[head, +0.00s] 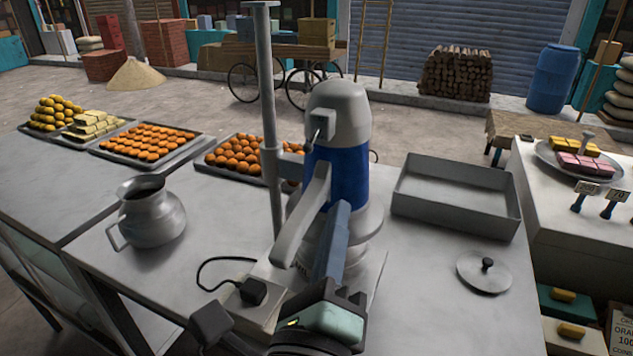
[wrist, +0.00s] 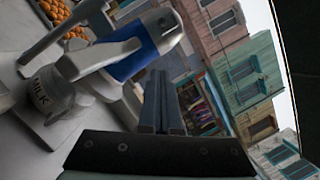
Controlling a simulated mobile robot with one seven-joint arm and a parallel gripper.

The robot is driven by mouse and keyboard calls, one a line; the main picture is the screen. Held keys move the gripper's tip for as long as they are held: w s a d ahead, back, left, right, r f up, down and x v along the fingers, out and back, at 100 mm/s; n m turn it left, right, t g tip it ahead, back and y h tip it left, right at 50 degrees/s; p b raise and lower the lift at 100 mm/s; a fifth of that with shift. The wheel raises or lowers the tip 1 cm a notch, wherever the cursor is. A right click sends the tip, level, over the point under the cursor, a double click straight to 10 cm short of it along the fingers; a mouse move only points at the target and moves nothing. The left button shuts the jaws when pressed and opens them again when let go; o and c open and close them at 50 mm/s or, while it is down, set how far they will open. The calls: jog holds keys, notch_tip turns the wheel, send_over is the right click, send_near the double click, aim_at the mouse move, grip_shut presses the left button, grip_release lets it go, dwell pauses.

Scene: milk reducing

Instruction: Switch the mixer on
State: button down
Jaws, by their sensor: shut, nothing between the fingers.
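The mixer (head: 338,170) stands in the middle of the counter, with a grey domed motor head, a blue band and a grey lower part. It also shows tilted in the wrist view (wrist: 132,62). A small dark lever (head: 318,130) sits on the left of its head. A black plug (head: 253,291) with a cable sits on a pale box at the front left of the mixer. My gripper (head: 342,206) is in front of the mixer, its fingers covering part of the lower body. In the wrist view the fingers (wrist: 158,80) are together and empty. Contact with the mixer cannot be told.
A metal post (head: 269,110) rises left of the mixer. A metal jug (head: 149,215) stands at left, and an empty tray (head: 455,220) and a lid (head: 484,278) are at right. Sweet trays (head: 200,138) line the back. The counter between jug and mixer is mostly clear.

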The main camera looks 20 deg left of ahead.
aim_at(313, 139)
jog(key=w+a+r+p, duration=0.2)
jog(key=w+p, duration=0.1)
jog(key=w+a+r+p, duration=0.1)
jog(key=w+a+p, duration=0.1)
jog(key=shift+a+r, duration=0.1)
jog(key=shift+r, duration=0.05)
jog(key=shift+w+r, duration=0.1)
jog(key=shift+w, duration=0.05)
dwell(0.4)
